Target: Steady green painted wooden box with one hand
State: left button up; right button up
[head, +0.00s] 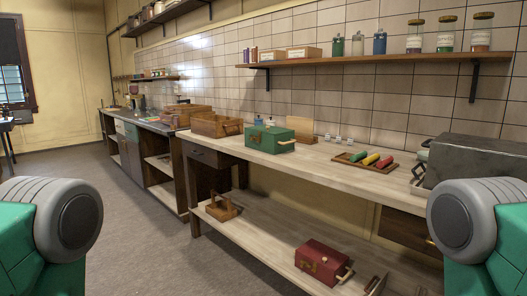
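The green painted wooden box (271,138) stands on the pale top of the workbench (322,168), near its left end. It has a light wooden handle on its side and a small brass-coloured fitting on its front. Its lid looks closed. Parts of my two arms show at the lower left and lower right edges, well apart from the box. Neither of my grippers shows in the head view. Nothing of mine touches the box.
A tray with coloured rollers (368,160) lies right of the box. A wooden crate (216,124) stands to its left. A dark grey block (475,165) fills the bench's right end. A red box (322,262) sits on the lower shelf. The bench front edge is clear.

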aim_at(275, 145)
jog(key=i+j, duration=0.3)
jog(key=i, duration=0.2)
jog(key=i+j+z, duration=0.1)
jog(key=i+j, duration=0.2)
jog(key=i, duration=0.25)
